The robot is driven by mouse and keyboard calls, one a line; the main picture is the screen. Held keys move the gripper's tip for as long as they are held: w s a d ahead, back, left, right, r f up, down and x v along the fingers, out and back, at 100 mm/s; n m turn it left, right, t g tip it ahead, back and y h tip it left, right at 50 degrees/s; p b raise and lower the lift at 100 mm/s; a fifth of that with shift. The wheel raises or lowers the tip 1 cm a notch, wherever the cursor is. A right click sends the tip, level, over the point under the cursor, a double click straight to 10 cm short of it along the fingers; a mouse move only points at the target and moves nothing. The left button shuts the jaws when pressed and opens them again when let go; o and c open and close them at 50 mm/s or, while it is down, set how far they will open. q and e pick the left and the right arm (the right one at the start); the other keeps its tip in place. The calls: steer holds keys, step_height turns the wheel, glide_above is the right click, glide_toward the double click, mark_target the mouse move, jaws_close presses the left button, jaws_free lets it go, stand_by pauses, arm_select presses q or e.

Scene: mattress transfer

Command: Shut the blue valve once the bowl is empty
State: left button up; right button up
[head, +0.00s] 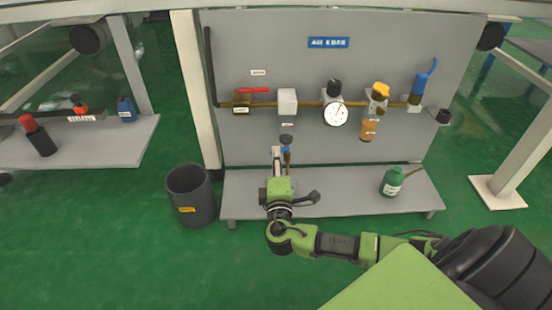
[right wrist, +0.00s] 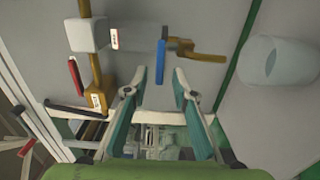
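In the right wrist view the blue handle (right wrist: 161,62) lies beside a brass outlet pipe (right wrist: 200,52). My right gripper (head: 282,153) is in front of it; its fingers (right wrist: 161,77) are apart, with the blue handle between their tips in the picture. Contact cannot be told. An amber bowl (head: 368,130) hangs under a yellow-topped unit. My left gripper is not in view.
A red lever (head: 255,90), a gauge (head: 335,114) and a blue fitting (head: 418,88) sit along the brass line. A green bottle (head: 391,184) stands on the shelf (head: 345,203). A dark bin (head: 190,195) stands left of it. Green floor in front is open.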

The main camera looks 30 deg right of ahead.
steer(key=shift+b+x, duration=0.55)
steer(key=shift+x, duration=1.15)
jaws_close()
